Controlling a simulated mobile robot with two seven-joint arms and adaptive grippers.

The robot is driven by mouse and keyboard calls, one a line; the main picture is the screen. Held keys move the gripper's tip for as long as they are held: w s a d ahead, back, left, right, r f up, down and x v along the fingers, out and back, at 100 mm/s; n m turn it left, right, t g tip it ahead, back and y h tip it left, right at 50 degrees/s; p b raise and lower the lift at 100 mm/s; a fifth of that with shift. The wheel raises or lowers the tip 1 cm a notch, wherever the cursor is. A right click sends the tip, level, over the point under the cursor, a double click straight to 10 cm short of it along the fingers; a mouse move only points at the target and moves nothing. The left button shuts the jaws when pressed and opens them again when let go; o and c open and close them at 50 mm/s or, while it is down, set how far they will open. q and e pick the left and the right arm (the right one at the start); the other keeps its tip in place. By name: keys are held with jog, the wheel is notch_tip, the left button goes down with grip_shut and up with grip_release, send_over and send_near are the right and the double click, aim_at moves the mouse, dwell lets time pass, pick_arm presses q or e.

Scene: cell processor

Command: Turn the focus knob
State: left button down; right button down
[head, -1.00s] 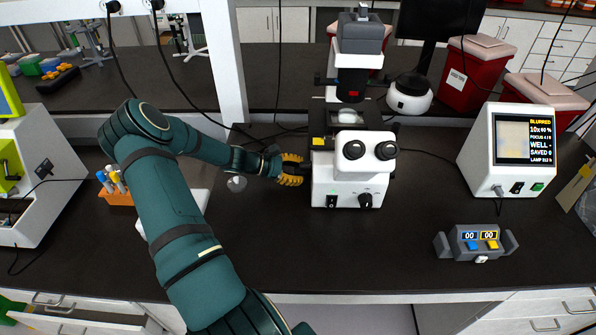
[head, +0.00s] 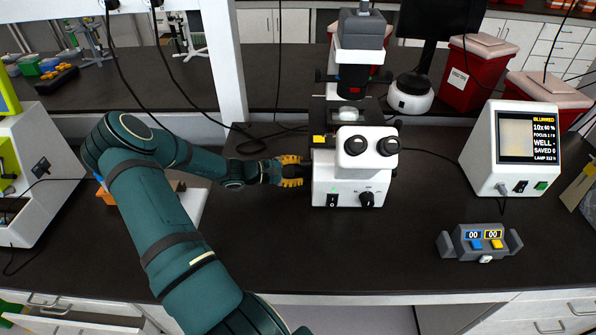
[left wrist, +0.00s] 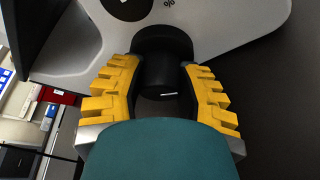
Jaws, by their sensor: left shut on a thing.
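The white microscope (head: 350,183) stands on the dark bench in the middle of the head view. Its black focus knob (left wrist: 163,72) sticks out from its side in the left wrist view. My left gripper (head: 292,171), with yellow fingers, reaches the microscope's left side. In the left wrist view its fingers lie on both sides of the knob and are shut on it. In the head view the fingers hide the knob. A monitor (head: 527,137) at the right shows "BLURRED", 10x, and a focus line in small text. My right gripper is not in view.
A grey counter box (head: 480,241) with blue and yellow buttons sits at the front right. Red bins (head: 467,88) stand behind at the right. An orange rack (head: 106,196) is partly hidden behind my left arm.

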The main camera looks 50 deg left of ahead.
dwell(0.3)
pick_arm(q)
jog(key=c, duration=0.6)
grip_release()
jog(key=shift+o, duration=0.2)
